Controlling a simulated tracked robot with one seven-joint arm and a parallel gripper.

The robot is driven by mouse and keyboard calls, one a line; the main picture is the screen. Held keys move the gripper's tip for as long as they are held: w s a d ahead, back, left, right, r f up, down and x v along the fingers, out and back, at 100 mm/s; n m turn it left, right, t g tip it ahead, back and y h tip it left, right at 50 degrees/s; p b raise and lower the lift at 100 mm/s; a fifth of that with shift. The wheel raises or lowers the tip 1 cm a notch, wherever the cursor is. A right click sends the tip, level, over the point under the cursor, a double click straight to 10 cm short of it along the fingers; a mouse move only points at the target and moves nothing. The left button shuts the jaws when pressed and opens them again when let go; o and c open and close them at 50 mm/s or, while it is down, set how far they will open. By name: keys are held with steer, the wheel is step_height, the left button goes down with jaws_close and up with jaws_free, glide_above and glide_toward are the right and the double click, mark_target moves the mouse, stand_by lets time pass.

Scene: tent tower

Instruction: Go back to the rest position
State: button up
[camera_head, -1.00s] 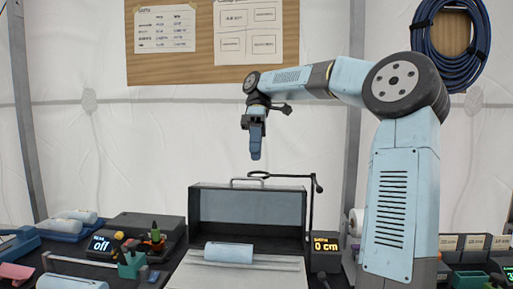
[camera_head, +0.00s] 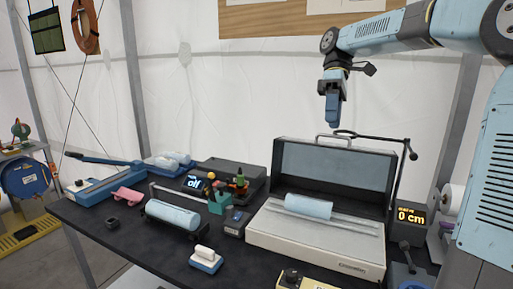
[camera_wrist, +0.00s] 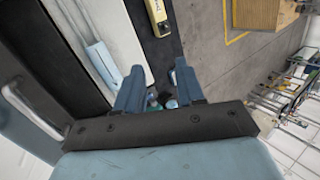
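My gripper (camera_head: 332,124) hangs pointing down in the air above the opened grey case on the bench. In the wrist view my gripper (camera_wrist: 158,72) has its two blue fingers apart, with nothing held between them. The grey case (camera_head: 315,247) has its lid up at the back. A pale blue cylinder (camera_head: 309,207) lies on its rail, below my gripper and apart from it.
The black bench (camera_head: 150,257) carries a second roll (camera_head: 173,214), a display reading "off" (camera_head: 194,183), a pink block (camera_head: 128,195) and a display reading "0 cm" (camera_head: 411,216). A thin black bent rod (camera_head: 385,139) rises beside the case lid. Open floor shows at the left.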

steer(key=s+a+f+m+t+h, duration=0.3)
steer(key=s+a+f+m, duration=0.25)
steer(key=s+f, duration=0.2)
steer(key=s+d+f+m+t, duration=0.2)
steer(key=s+d+m+t, duration=0.1)
steer(key=s, duration=0.4)
steer(key=s+d+f+m+t, duration=0.2)
steer(key=s+d+m+t, duration=0.1)
steer(key=s, duration=0.5)
steer(key=shift+s+d+t+y, duration=0.15)
steer(key=shift+d+t+y, duration=0.3)
steer(key=shift+t, duration=0.75)
stand_by(0.9)
